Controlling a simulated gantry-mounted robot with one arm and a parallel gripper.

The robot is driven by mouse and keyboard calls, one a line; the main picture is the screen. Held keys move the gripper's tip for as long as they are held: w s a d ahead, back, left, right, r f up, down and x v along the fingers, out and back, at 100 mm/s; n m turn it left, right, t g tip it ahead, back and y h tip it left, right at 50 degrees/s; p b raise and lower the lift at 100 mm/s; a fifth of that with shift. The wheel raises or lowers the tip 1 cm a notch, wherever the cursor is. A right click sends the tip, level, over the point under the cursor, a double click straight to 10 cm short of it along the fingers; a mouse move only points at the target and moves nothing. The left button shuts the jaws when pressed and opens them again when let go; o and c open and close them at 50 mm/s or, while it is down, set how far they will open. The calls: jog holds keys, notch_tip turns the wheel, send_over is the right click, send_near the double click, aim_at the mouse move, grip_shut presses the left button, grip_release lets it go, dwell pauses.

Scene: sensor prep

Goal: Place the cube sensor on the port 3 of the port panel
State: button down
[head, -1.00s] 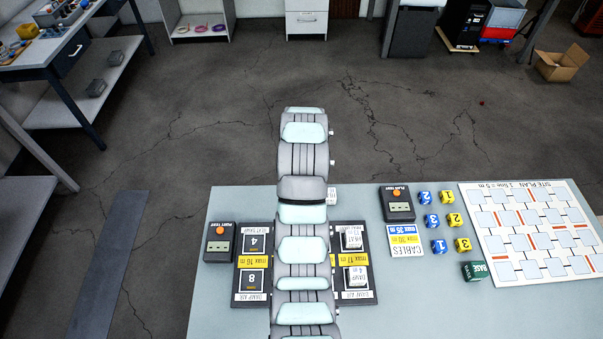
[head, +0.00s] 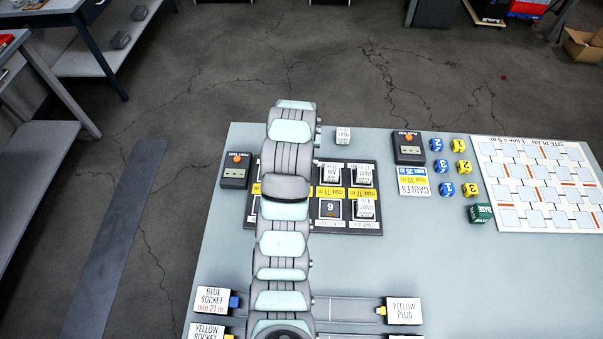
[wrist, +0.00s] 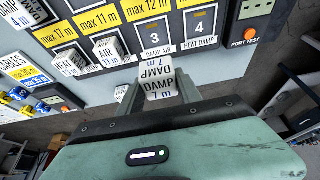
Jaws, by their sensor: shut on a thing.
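My gripper (wrist: 159,92) is shut on a white cube sensor (wrist: 158,72) marked DAMP, 7 m, in the wrist view. The cube is between the two fingers, close in the picture to port 3 (wrist: 155,36) of the port panel; I cannot tell its height above the panel. Port 3 shows its number and looks empty, as does port 4 (wrist: 200,26) beside it. In the head view the black port panel (head: 347,232) lies on the table, its left part covered by my arm. My gripper and the held cube are hidden there.
White cubes (head: 365,208) sit on other ports. A loose white cube (head: 343,136) lies behind the panel. A port test box (head: 235,170) and a plan test box (head: 409,147) flank it. The right front table is clear.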

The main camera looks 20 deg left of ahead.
notch_tip(320, 180, down, 11)
jog(key=shift+f, duration=0.1)
dwell(0.3)
jog(key=c, duration=0.8)
grip_release()
jog(key=shift+p+v, duration=0.45)
jog(key=shift+v, duration=5.65)
